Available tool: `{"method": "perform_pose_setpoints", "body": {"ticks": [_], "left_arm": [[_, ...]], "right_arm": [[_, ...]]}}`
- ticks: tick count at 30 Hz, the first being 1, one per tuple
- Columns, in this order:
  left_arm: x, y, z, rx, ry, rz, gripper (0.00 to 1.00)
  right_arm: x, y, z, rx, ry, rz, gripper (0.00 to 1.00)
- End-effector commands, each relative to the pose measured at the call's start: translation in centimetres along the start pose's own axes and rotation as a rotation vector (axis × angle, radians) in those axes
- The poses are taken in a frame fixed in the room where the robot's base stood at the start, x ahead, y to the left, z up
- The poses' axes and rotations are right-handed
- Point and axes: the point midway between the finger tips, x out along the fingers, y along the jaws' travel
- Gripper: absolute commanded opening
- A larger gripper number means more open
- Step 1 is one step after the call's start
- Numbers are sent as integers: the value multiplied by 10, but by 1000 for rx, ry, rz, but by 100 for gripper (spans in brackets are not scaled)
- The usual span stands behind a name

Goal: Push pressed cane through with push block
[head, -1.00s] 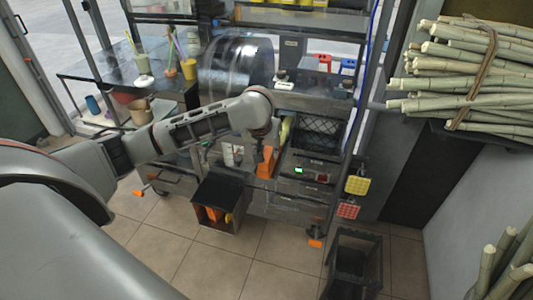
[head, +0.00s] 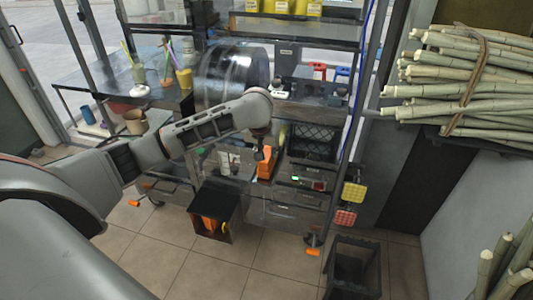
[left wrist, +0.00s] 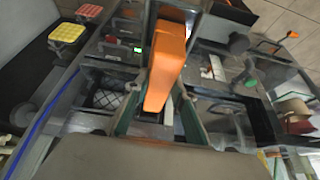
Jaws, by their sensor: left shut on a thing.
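My left gripper (head: 265,150) is shut on an orange push block (head: 266,166) and holds it at the front of the press, left of the panel with a green display (head: 297,178). In the left wrist view the orange block (left wrist: 167,62) sits between the two fingers of the gripper (left wrist: 163,112). The block stands lengthwise over the machine's dark opening, and I cannot tell if it touches anything inside. I cannot make out the pressed cane; the block and the arm cover part of the opening. My right gripper is not in view.
A black crate (head: 314,143) sits to the right. A cane bundle (head: 465,80) lies at the right. A dark bin (head: 354,270) stands on the floor.

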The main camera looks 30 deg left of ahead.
Motion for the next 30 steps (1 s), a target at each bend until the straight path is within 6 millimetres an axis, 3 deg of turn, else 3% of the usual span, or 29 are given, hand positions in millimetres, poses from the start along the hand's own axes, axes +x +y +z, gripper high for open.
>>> {"method": "perform_pose_setpoints", "body": {"ticks": [18, 23, 30], "left_arm": [[-21, -1, 44, 2, 0, -1, 1], [-25, -1, 44, 1, 1, -1, 1], [-49, -1, 40, 2, 2, -1, 1]], "right_arm": [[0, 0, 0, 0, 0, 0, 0], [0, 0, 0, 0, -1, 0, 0], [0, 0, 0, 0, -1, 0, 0]]}}
